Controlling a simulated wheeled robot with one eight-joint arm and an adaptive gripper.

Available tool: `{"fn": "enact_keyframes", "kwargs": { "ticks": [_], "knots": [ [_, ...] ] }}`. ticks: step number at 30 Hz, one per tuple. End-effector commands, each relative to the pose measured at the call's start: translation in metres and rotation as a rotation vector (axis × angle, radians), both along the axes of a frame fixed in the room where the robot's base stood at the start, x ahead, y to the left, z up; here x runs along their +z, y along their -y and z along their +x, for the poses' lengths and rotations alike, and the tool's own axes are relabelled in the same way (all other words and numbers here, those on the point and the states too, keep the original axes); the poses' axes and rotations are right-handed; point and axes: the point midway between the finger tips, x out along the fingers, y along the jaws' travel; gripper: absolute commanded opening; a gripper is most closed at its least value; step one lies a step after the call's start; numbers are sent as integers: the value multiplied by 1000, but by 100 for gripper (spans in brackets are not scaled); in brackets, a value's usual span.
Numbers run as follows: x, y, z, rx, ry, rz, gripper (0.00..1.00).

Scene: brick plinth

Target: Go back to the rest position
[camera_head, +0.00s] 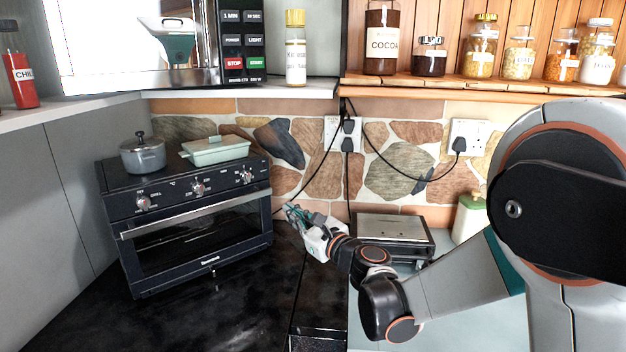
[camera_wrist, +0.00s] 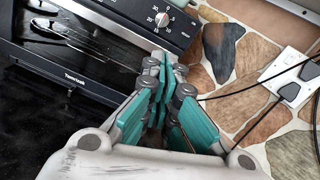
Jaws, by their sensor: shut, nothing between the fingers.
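My gripper (camera_head: 291,212) is in the middle of the head view, in front of the stone wall and just right of the black toaster oven (camera_head: 196,234). Its fingers are together with nothing between them. In the wrist view, the teal finger pads of my gripper (camera_wrist: 160,92) meet in the middle, pointing towards the oven's right end. The oven door is shut in the head view. My arm reaches in from the right, bent at the elbow, in front of a silver-topped appliance (camera_head: 393,233).
A grey pot (camera_head: 142,155) and a pale green lidded dish (camera_head: 215,150) stand on the oven. Black cables hang from the wall socket (camera_head: 342,134) behind my gripper. A shelf (camera_head: 450,85) with jars is above. The dark counter (camera_head: 215,325) in front of the oven is clear.

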Motion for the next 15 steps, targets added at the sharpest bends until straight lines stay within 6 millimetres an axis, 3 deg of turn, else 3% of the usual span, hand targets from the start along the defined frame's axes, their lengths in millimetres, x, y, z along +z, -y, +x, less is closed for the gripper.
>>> {"fn": "enact_keyframes", "kwargs": {
  "ticks": [6, 15],
  "knots": [
    [23, 24, -47, 37, 193, -422, 0],
    [21, 72, -121, 159, 423, -1003, 0]
  ]
}}
